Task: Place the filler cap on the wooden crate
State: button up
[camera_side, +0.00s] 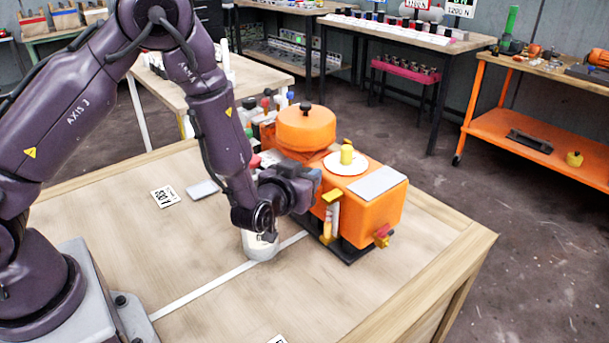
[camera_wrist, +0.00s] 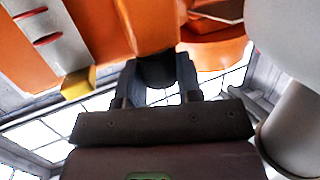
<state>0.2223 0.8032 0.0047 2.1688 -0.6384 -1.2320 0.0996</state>
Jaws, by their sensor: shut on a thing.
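My gripper (camera_side: 312,182) is at the left side of the orange machine (camera_side: 375,212), low over the table. In the wrist view, my gripper (camera_wrist: 157,88) is shut on a dark, rounded part (camera_wrist: 156,68), close against orange surfaces. I cannot tell from the pictures whether this part is the filler cap; the side view hides it. A small yellow cap-like piece (camera_side: 346,153) stands on a white disc (camera_side: 338,167) on the machine. Small wooden boxes (camera_side: 65,17) stand far back at the left; I cannot tell whether one is the crate.
An orange tank (camera_side: 306,130) with a black knob rises behind my gripper. A white cylinder (camera_side: 260,245) stands below my wrist. Small bottles and parts crowd behind the tank. The wooden tabletop (camera_side: 180,245) is mostly clear at the front and left.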

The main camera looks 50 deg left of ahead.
jog(key=shift+f, duration=0.2)
jog(key=o, duration=0.9)
